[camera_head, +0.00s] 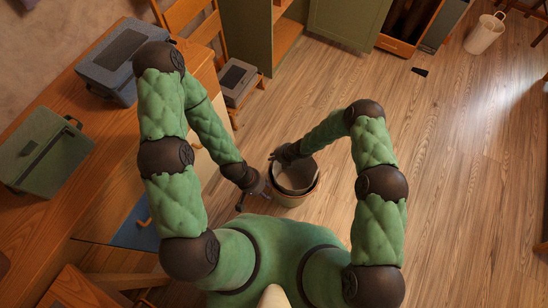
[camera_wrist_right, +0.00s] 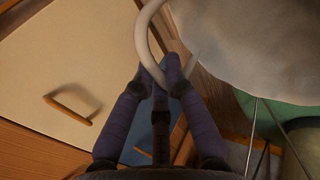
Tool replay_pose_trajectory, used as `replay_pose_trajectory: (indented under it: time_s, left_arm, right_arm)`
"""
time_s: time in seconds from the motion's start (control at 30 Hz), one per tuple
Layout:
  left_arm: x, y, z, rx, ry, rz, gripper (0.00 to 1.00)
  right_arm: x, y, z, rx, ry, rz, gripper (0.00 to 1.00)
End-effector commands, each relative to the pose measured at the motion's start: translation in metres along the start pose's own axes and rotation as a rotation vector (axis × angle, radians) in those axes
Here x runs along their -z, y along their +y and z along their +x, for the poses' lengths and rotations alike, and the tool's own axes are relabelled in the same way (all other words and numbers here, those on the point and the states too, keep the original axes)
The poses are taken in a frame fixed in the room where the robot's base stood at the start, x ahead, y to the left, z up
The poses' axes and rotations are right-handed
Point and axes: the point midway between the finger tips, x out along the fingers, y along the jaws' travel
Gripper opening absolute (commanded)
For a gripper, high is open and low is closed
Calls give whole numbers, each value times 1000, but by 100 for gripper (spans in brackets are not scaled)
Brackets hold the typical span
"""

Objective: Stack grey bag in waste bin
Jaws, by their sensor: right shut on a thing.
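My right gripper (camera_head: 284,156) is at the bag's upper left edge. In the right wrist view its fingers (camera_wrist_right: 165,82) are shut on the bag's pale looped handle (camera_wrist_right: 146,40), with the pale bag (camera_wrist_right: 245,45) at the upper right. My left gripper (camera_head: 252,202) is just left of the bin, fingers apart and empty.
A wooden desk (camera_head: 100,170) with a green case (camera_head: 45,155) and a grey case (camera_head: 125,60) is on the left. A cream basket (camera_head: 484,35) stands far right. Cabinets line the back. The wooden floor (camera_head: 460,170) on the right is mostly clear.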

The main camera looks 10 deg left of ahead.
Motion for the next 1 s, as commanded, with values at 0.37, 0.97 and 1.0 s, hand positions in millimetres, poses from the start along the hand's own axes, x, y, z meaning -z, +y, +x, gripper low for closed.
replay_pose_trajectory:
  time_s: [0.37, 0.97, 1.0]
  left_arm:
    - [0, 0, -1, 0, 0, 0, 40]
    - [0, 0, -1, 0, 0, 0, 40]
    - [0, 0, -1, 0, 0, 0, 40]
  right_arm:
    - [1, -4, 6, 0, 2, 0, 0]
    - [1, -6, 10, 0, 1, 0, 37]
    - [1, -6, 10, 0, 1, 0, 37]
